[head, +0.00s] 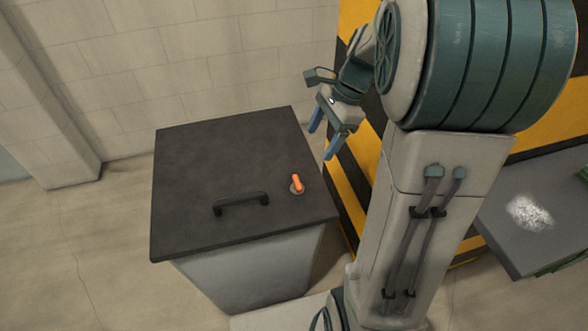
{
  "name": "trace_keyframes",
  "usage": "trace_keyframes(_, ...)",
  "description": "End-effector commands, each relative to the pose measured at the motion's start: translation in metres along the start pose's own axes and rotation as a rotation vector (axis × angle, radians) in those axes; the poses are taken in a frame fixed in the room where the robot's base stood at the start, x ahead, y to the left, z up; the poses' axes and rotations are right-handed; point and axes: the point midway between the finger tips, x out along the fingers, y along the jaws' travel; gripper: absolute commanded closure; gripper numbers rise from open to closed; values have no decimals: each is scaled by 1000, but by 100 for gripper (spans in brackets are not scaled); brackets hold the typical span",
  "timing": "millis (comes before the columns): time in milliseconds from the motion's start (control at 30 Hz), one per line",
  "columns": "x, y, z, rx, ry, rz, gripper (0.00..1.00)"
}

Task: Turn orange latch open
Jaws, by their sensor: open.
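The orange latch (297,183) is a small handle on a round grey base, near the right side of the dark lid (190,175) of a grey box. Its upper end points toward the back of the lid. My gripper (322,146) is open and empty, with two blue fingers pointing down. In the picture it is above and right of the latch, near the lid's back right edge, and apart from the latch. The lid lies flat on the box.
A black bar handle (241,204) stands on the lid, left of the latch. A yellow and black striped structure (352,200) is close behind my arm. A grey table (545,205) with a white patch is at right. A block wall (200,60) is behind the box.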

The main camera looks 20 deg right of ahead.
Motion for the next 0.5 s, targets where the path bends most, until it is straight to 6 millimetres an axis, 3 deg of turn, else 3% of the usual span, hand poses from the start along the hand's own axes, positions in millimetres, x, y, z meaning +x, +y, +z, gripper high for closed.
trace_keyframes(267,23,-7,-7,82,-21,6,29)
trace_keyframes(500,73,-6,-6,79,-21,9,29)
